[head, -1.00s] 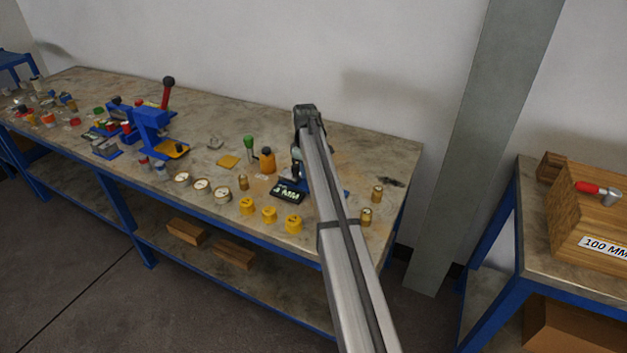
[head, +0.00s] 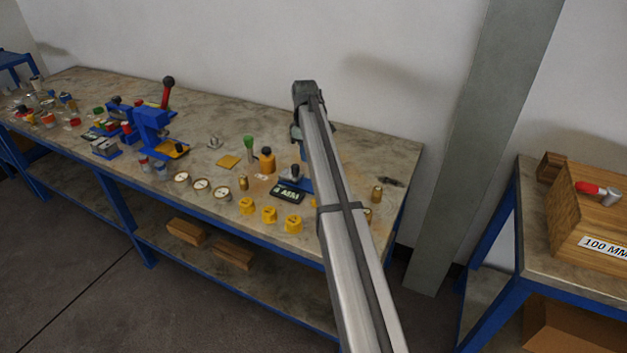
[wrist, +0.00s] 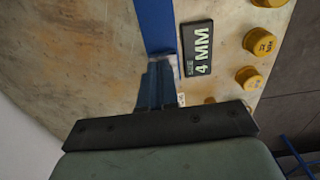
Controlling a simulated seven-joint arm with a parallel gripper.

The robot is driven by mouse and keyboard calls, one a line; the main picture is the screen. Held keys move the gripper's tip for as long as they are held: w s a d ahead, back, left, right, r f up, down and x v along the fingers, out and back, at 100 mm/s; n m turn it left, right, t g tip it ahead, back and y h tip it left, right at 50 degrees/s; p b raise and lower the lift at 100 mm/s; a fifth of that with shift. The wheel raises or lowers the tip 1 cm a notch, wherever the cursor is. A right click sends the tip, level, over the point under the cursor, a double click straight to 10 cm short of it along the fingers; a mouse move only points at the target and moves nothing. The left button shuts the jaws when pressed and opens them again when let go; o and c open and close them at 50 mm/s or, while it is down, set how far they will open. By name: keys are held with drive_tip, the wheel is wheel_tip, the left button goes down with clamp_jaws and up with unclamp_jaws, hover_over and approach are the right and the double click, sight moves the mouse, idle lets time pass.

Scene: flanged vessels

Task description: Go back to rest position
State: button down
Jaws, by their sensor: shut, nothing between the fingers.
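My gripper (head: 297,132) shows in the head view at the far end of my arm, raised above the right part of the workbench (head: 375,150). It is partly hidden by my arm. In the wrist view the dark fingers of my gripper (wrist: 157,88) are together with nothing held between them. Below them lies a long blue strip (wrist: 154,25), beside a black plate marked 4 MM (wrist: 197,48). The same 4 MM plate (head: 287,193) shows in the head view, with a small dark-topped fixture (head: 294,173) behind it.
Several yellow caps (head: 269,215) and round gauges (head: 201,187) stand along the front. An orange bottle (head: 267,160) and a green-handled tool (head: 249,147) stand left of my gripper. A blue press (head: 152,125) is farther left. A grey pillar (head: 480,130) stands right of the bench.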

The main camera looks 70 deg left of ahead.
drive_tip(key=shift+r, duration=0.9)
